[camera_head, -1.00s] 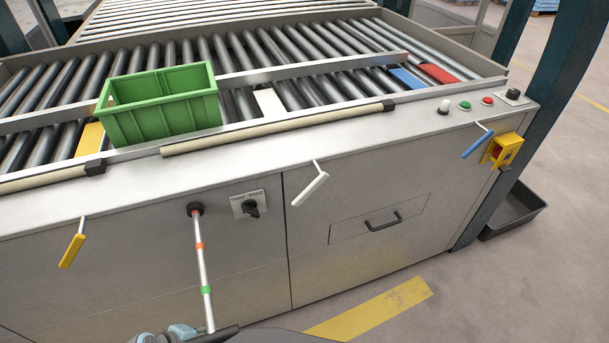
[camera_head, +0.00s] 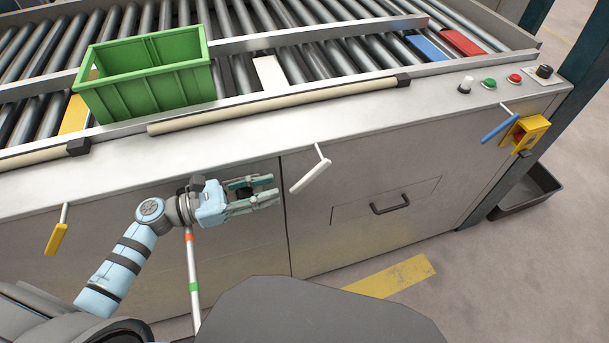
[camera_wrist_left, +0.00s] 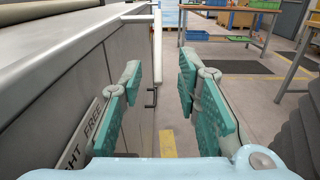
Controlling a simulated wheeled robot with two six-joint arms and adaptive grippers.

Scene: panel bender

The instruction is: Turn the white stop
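The white stop (camera_head: 269,73) is a white plate between the rollers behind the front rail, right of the green crate. A white handle (camera_head: 311,172) hangs tilted from a thin rod on the machine's front; in the left wrist view the handle (camera_wrist_left: 157,38) hangs ahead, seen through the gap between my fingers. My left gripper (camera_head: 277,190) is open and empty, just left of the white handle and apart from it, pointing right along the front panel. In the left wrist view the two teal fingers (camera_wrist_left: 158,85) are spread apart. My right gripper is not in view.
A green crate (camera_head: 147,86) stands on the rollers. A yellow handle (camera_head: 56,238) and a blue handle (camera_head: 499,127) hang on the same front. A banded rod (camera_head: 193,278) stands out below my left wrist. A drawer handle (camera_head: 390,204) lies right and below.

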